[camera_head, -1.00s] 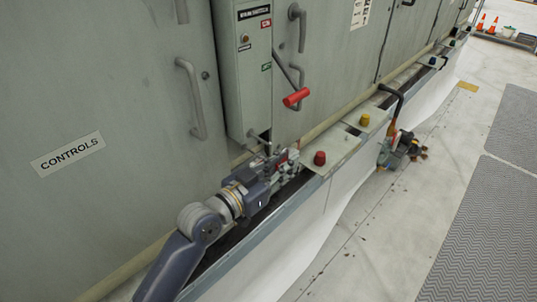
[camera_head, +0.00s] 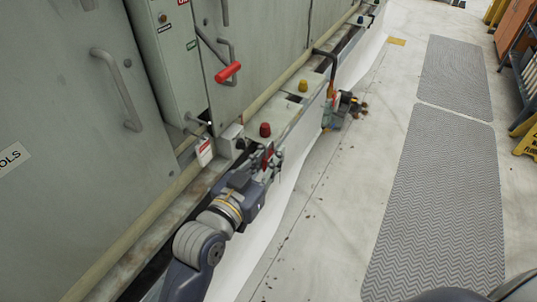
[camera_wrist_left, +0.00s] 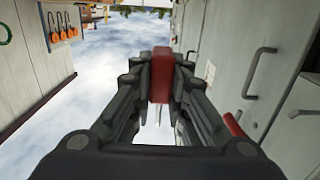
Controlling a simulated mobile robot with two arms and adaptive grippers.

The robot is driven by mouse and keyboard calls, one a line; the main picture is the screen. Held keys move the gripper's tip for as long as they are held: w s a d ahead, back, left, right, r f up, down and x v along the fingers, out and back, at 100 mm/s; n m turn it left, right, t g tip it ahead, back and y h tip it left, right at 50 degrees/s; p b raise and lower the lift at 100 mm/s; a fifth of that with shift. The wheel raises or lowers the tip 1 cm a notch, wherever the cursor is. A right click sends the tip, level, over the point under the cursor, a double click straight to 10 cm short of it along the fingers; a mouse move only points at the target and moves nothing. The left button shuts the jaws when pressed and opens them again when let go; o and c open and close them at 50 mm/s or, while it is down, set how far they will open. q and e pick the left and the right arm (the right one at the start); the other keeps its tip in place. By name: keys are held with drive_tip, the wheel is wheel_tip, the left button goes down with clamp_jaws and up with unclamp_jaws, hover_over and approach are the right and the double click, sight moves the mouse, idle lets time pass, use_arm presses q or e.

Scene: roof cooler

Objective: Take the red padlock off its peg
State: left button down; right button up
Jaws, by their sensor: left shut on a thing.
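The red padlock (camera_wrist_left: 160,72) is between the fingers of my left gripper (camera_wrist_left: 160,85) in the left wrist view, with its shackle showing below the red body. In the head view only a bit of the padlock (camera_head: 267,155) shows at the fingertips of my left gripper (camera_head: 270,160), which is shut on it. The gripper is out to the right of the grey control box (camera_head: 172,65), apart from it. A thin metal peg (camera_head: 198,121) sticks out near the box's bottom, with a white and red tag (camera_head: 205,151) close below. My right gripper is not in view.
A red-handled lever (camera_head: 228,72) is above the ledge. A red knob (camera_head: 265,130) and a yellow knob (camera_head: 303,86) stand on the ledge close to the gripper. Open floor and grey mats (camera_head: 440,200) lie to the right.

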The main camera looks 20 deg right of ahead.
use_arm(q)
drive_tip(key=shift+r, duration=0.2)
idle(0.3)
drive_tip(key=shift+s+d+p, duration=0.25)
drive_tip(key=shift+d+p, duration=0.05)
drive_tip(key=shift+p, duration=0.05)
drive_tip(key=s+d+p, duration=0.2)
drive_tip(key=s+d, duration=0.2)
drive_tip(key=shift+s+d+p, duration=0.3)
drive_tip(key=shift+s+d, duration=0.1)
idle(0.5)
idle(0.4)
